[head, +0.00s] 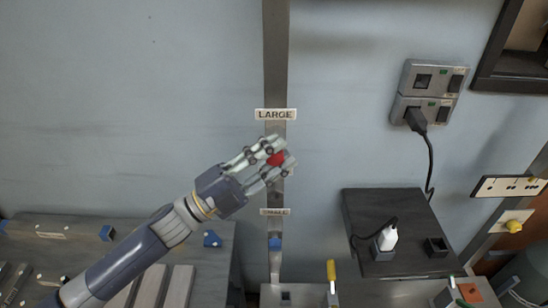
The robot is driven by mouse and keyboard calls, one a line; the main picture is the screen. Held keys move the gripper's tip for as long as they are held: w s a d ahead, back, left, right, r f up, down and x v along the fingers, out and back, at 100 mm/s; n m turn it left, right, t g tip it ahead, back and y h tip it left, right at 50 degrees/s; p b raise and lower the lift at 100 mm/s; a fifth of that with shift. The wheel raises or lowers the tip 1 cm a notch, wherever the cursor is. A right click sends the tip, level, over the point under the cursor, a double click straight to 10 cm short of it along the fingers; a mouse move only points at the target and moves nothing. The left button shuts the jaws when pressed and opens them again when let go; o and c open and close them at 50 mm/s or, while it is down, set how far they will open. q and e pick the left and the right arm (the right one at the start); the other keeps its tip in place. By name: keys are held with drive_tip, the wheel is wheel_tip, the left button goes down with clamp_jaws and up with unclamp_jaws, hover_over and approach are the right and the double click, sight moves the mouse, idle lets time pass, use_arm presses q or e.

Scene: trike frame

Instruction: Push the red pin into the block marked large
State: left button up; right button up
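The block's label reading LARGE (275,114) is on a vertical metal strip (275,60) on the wall. The red pin (277,158) shows just below that label, in front of the strip. My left gripper (278,158) reaches up from the lower left, with one finger above the red pin and one below it. Its fingertips look closed on the pin. The fingers and pin cover the strip there, so the block's hole and how deep the pin sits are hidden. My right gripper is out of view.
A lower label, SMALL (275,212), is on the same strip, with a blue piece (275,243) below it. Wall sockets (430,92) with a plugged black cable are at the right. A dark shelf (385,215) holds a white plug (388,238). The wall left of the strip is clear.

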use_arm(q)
drive_tip(key=shift+o, duration=1.2)
drive_tip(key=shift+f, duration=0.1)
drive_tip(key=v, duration=1.2)
